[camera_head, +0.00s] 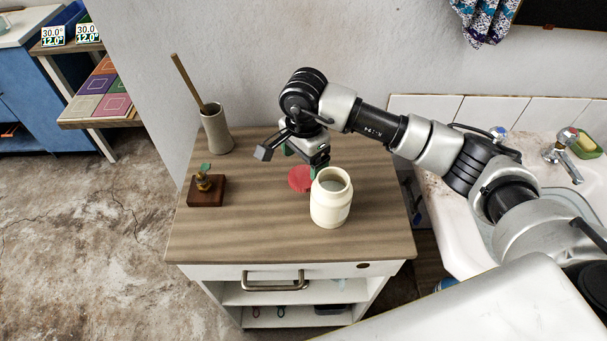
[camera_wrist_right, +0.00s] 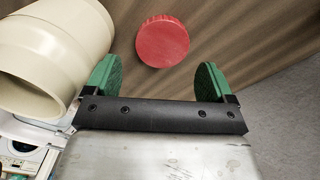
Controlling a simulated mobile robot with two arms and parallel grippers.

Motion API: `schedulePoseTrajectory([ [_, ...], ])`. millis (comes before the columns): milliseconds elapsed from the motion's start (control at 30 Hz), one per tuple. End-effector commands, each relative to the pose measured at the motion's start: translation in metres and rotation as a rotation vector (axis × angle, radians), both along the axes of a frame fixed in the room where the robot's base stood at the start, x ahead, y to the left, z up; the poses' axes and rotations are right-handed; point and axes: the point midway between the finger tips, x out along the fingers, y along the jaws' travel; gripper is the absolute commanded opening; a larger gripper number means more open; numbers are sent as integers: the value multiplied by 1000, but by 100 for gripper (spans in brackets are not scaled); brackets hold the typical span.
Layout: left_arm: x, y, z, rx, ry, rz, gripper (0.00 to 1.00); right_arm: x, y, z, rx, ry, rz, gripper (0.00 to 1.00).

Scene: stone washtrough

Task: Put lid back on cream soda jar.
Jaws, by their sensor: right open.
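The cream jar (camera_head: 331,203) stands upright and lidless on the wooden top of a small cabinet, its round mouth open upward. It also shows at the left of the right wrist view (camera_wrist_right: 50,60). A round red lid (camera_head: 299,179) lies flat on the wood, just left of and behind the jar. In the right wrist view the lid (camera_wrist_right: 163,42) lies beyond the gap between my green fingertips. My right gripper (camera_wrist_right: 160,80) is open and empty, close to the lid and beside the jar. My left gripper is not in view.
The wooden top (camera_head: 250,230) has clear room at the front. A beige vase with a stick (camera_head: 216,130) stands at the back left. A dark wooden block with a small figure (camera_head: 206,190) sits at the left. A white sink (camera_head: 550,170) is on the right.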

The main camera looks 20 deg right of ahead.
Motion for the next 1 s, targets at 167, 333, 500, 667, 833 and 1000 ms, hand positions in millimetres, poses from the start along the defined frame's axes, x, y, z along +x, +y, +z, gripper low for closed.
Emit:
schedulePoseTrajectory([
  [167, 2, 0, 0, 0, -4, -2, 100, 0, 0, -1, 0, -1, 0, 84],
  [333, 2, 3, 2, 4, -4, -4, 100, 1, -1, -4, 1, 1, -1, 84],
  [500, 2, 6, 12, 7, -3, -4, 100, 4, -5, -28, 0, 5, -3, 84],
  [667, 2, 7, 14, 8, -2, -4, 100, 5, -5, -48, 1, 1, -1, 84],
  [833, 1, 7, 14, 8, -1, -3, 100, 5, -5, -53, 0, -1, -1, 84],
  [1000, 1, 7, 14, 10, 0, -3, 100, 5, -5, -53, 0, -1, -1, 84],
])
